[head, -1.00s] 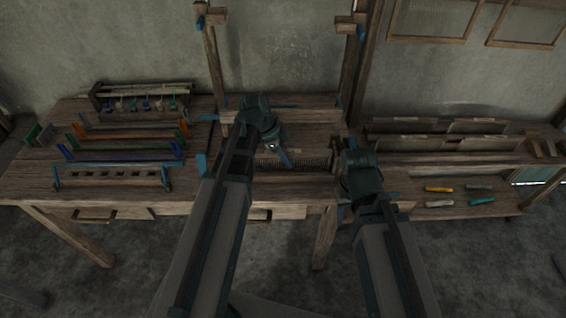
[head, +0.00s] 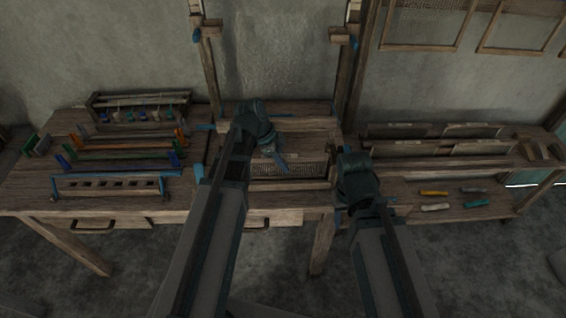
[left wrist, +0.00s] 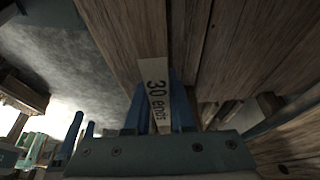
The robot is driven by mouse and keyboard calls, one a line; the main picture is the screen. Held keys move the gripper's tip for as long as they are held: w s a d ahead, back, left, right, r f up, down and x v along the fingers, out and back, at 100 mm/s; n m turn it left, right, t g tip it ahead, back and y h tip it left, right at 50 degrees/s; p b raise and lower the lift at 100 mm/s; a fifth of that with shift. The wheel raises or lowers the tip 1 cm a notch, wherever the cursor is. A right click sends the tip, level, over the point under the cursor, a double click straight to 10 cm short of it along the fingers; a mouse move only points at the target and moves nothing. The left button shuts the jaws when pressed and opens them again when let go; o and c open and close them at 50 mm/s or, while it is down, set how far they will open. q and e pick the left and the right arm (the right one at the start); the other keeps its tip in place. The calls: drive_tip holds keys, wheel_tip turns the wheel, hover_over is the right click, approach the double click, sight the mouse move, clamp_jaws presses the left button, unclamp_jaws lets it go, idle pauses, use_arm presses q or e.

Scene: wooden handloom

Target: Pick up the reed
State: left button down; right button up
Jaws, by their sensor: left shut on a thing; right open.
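The reed (head: 308,169), a fine-toothed comb in a pale wooden frame, is in the middle of the loom in the head view. My left gripper (head: 281,163) is at the reed's left part. In the left wrist view, the blue fingers of my left gripper (left wrist: 164,108) are shut on a pale strip of the reed (left wrist: 153,72) labelled "30 ends". I cannot tell how far the reed is above the loom. My right gripper (head: 342,152) is at the loom's right side, apart from the reed's visible part. Its fingers are mostly hidden by its wrist.
Coloured wooden racks (head: 112,186) stand on the left bench. Upright loom posts (head: 211,75) rise behind. The floor in front is clear.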

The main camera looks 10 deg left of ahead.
wheel_tip(320, 180, up, 16)
drive_tip(key=p, duration=1.5)
drive_tip(key=shift+r+p, duration=0.15)
drive_tip(key=shift+p, duration=0.2)
